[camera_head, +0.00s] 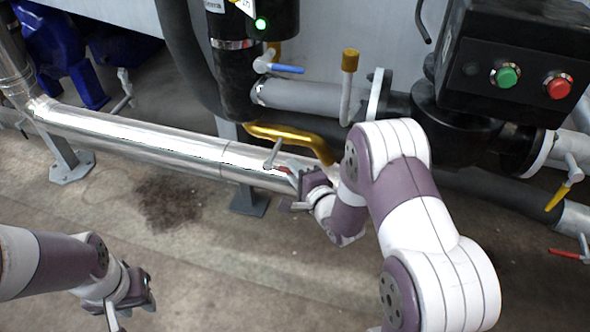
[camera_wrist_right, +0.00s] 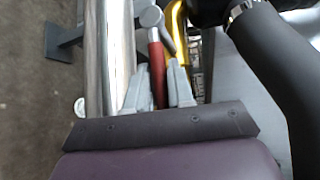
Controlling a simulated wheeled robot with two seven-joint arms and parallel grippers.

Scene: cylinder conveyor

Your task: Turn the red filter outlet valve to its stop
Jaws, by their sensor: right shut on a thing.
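The red valve handle (camera_wrist_right: 156,66) shows in the right wrist view, running from a grey metal valve stem (camera_wrist_right: 151,17) down between the fingers. My right gripper (camera_wrist_right: 158,82) is shut on this handle, with one finger on each side. In the head view the red handle (camera_head: 283,169) shows only as a short piece beside the grey stem, above the silver pipe. My right gripper (camera_head: 296,182) partly covers it there. My left gripper (camera_head: 131,312) is at the lower left over the floor, away from the pipes, and its fingers look apart and empty.
A silver pipe (camera_head: 140,133) runs along the floor, with a yellow pipe (camera_head: 290,133) close behind the handle. Other valves have a blue handle (camera_head: 287,69), a yellow handle (camera_head: 557,198) and another red handle (camera_head: 566,254). A black button box (camera_head: 470,60) stands upper right.

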